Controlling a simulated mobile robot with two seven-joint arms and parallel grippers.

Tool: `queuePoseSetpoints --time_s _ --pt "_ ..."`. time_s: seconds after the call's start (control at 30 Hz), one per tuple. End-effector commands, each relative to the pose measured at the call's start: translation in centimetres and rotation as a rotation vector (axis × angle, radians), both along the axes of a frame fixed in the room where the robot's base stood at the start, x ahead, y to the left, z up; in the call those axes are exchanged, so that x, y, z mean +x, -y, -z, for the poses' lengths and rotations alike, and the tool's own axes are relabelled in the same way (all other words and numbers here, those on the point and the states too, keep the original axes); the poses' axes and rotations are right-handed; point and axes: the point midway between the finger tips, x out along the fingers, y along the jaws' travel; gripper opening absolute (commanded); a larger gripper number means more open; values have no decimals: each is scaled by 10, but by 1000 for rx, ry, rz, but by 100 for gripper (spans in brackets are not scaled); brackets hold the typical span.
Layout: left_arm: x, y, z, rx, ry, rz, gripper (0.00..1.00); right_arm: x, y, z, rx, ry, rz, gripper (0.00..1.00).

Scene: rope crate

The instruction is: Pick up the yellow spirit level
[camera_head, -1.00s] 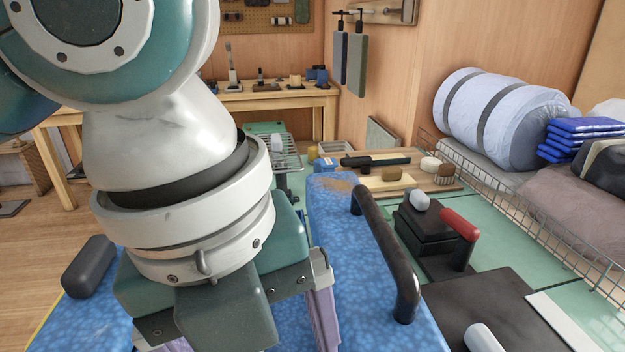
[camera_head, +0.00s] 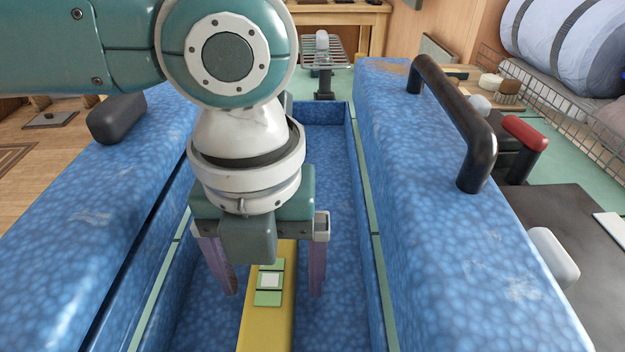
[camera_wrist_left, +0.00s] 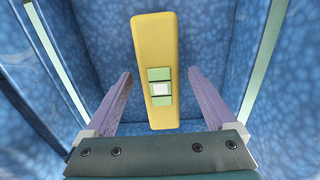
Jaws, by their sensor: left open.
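The yellow spirit level (camera_head: 265,325) lies lengthwise inside a blue speckled box (camera_head: 440,230). A green and white vial window shows at its middle. In the left wrist view the level (camera_wrist_left: 155,45) lies between the two purple fingers, with a gap on each side. My left gripper (camera_head: 272,290) is open above the level, its fingers pointing down on either side of it. It also shows in the left wrist view (camera_wrist_left: 160,95). Part of the level's far end is hidden behind the gripper in the head view. My right gripper is not in view.
The box has high, thick walls close to the gripper on both sides. A black bar handle (camera_head: 455,115) stands on the right wall and a dark grip (camera_head: 117,118) is on the left one. A red-handled tool (camera_head: 524,135) is on the bench at right.

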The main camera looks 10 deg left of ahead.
Motion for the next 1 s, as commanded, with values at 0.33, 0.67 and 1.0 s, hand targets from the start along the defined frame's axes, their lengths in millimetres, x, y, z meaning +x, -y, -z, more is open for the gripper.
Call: queuePoseSetpoints --time_s 0.33,0.67,1.0 --pt "0 0 9 0 2 0 88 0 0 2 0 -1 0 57" --pt "0 0 8 0 2 0 51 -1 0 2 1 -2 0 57" --pt "0 0 8 0 2 0 12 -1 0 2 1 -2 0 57"
